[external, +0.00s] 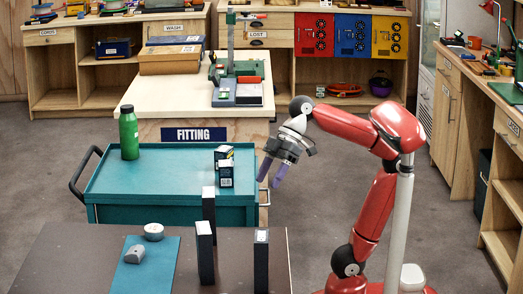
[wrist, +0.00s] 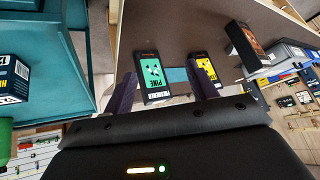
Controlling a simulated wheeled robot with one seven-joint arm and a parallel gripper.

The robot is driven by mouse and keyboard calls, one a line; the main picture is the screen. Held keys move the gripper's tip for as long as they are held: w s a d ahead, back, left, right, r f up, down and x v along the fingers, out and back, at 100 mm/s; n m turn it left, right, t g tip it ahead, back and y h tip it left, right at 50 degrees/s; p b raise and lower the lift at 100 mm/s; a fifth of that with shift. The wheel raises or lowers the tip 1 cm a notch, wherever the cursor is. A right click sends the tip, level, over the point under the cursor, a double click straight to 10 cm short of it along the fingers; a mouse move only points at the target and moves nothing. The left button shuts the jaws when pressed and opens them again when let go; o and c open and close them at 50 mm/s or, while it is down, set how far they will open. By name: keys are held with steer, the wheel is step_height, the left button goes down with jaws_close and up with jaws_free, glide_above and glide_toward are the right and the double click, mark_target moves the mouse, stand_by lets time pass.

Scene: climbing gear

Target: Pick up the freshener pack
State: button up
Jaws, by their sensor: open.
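The likely freshener pack is a dark upright box with a green label reading "PINE" (wrist: 153,75) in the wrist view. It stands on the brown table and appears between my fingers, beyond their tips. A similar pack with a yellow label (wrist: 203,68) stands to its right, partly behind a finger. In the external view, tall dark packs (external: 204,252) stand on the table, labels turned away, so I cannot tell which is the pine one. My gripper (external: 269,174) is open and empty, above and right of the teal cart; its purple fingers also show in the wrist view (wrist: 161,70).
The teal cart (external: 110,183) holds a green bottle (external: 129,133) and two small dark boxes (external: 225,174). The brown table (external: 60,262) also carries a teal mat with a grey item (external: 135,254) and a white roll (external: 154,231). Open floor lies right of the cart.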

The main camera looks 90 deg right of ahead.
steer(key=w+a+f+n+g+y+b, duration=0.15)
steer(key=a+n+y+b, duration=0.4)
steer(key=a, duration=0.95)
steer(key=n+g+y+b, duration=0.2)
steer(key=n+g+y, duration=0.1)
steer(key=n+y, duration=0.35)
glide_toward(261, 247)
step_height(261, 247, up, 3)
steer(key=shift+y, duration=0.5)
steer(key=a+f, duration=0.1)
steer(key=a, duration=0.1)
steer(key=a+f+p, duration=0.1)
steer(key=a, duration=0.2)
steer(key=a+f+p, duration=0.1)
steer(key=a, duration=0.2)
steer(key=shift+w+a+f, duration=0.15)
steer(key=shift+w+f, duration=0.05)
steer(key=shift+f, duration=0.2)
jaws_close()
